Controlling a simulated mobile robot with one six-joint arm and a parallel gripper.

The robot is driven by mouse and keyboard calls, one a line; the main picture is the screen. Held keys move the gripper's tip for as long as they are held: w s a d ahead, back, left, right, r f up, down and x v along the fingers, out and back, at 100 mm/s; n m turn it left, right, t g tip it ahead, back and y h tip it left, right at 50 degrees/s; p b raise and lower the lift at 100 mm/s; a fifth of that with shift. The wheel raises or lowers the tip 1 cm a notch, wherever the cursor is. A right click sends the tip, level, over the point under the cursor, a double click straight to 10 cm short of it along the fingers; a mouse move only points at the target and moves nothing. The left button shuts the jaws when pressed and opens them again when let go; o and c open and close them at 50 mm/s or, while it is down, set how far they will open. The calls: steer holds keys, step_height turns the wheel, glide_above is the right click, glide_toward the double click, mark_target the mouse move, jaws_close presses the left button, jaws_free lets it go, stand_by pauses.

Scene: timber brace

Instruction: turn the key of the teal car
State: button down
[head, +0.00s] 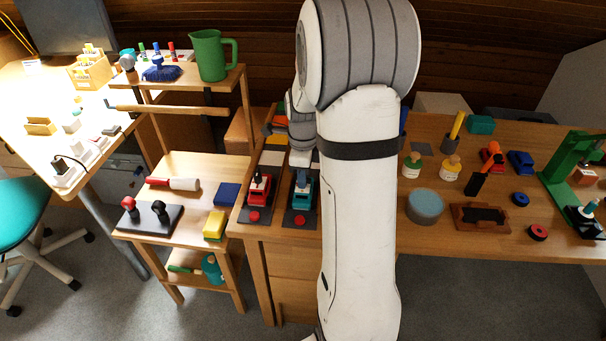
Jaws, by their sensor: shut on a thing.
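The teal car (302,194) stands on a dark strip at the left end of the long wooden table, left of my arm. A red button (299,220) is on the strip in front of it. My gripper (301,177) reaches down from behind onto the top of the teal car. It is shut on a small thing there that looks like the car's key. The key itself is mostly hidden by my gripper, so its turn angle cannot be seen.
A red car (259,191) with a dark key on top stands close on the left, on its own strip. A wooden cart (190,236) with a yellow sponge (214,225) is further left. A grey-blue round container (425,206) stands right of my arm.

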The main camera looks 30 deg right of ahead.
steer(key=shift+m, duration=1.1)
steer(key=c, duration=1.3)
jaws_free()
steer(key=shift+r, duration=0.1)
step_height(320, 180, up, 8)
steer(key=shift+f+p, duration=0.2)
steer(key=shift+p, duration=0.15)
